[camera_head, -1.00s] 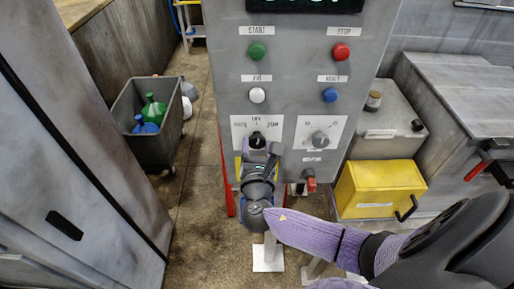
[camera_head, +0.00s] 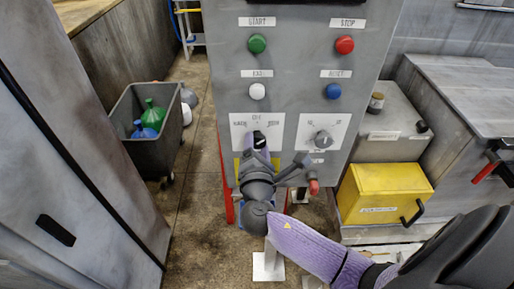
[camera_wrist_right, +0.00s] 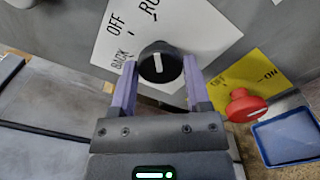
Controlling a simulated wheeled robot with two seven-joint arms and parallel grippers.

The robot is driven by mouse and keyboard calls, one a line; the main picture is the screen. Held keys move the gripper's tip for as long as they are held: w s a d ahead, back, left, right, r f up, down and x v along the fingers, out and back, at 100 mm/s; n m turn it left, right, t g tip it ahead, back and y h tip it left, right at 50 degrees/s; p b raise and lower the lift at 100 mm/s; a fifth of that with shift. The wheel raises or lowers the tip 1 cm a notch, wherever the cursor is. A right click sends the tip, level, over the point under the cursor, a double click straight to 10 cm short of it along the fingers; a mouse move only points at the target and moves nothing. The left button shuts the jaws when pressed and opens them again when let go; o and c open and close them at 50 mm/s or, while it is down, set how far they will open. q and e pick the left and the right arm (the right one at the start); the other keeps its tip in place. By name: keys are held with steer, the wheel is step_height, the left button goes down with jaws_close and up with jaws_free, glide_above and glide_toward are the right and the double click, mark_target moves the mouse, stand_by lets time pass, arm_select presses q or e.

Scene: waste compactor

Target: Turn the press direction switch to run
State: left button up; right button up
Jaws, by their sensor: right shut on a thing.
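The press direction switch is a round black knob (camera_head: 259,140) on a white plate (camera_head: 240,143) marked BACK, OFF and RUN. In the right wrist view the knob (camera_wrist_right: 157,62) sits between the two purple fingers of my right gripper (camera_wrist_right: 158,78). The gripper is shut on it. The knob's white line stands nearly upright in that view, roughly toward the partly cut-off RUN word. In the head view my right gripper (camera_head: 260,154) reaches up to the knob from below and hides part of it. My left gripper is not in view.
A second knob (camera_head: 323,140) is right of the switch, with green (camera_head: 257,44), red (camera_head: 345,45), white and blue buttons above. A red knob (camera_wrist_right: 246,106) on a yellow plate lies close to my right finger. A yellow box (camera_head: 384,192) stands at lower right.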

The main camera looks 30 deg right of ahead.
stand_by(0.5)
steer(key=o, duration=1.3)
steer(key=b+v, duration=0.1)
steer(key=v, duration=0.9)
steer(key=shift+b, duration=0.3)
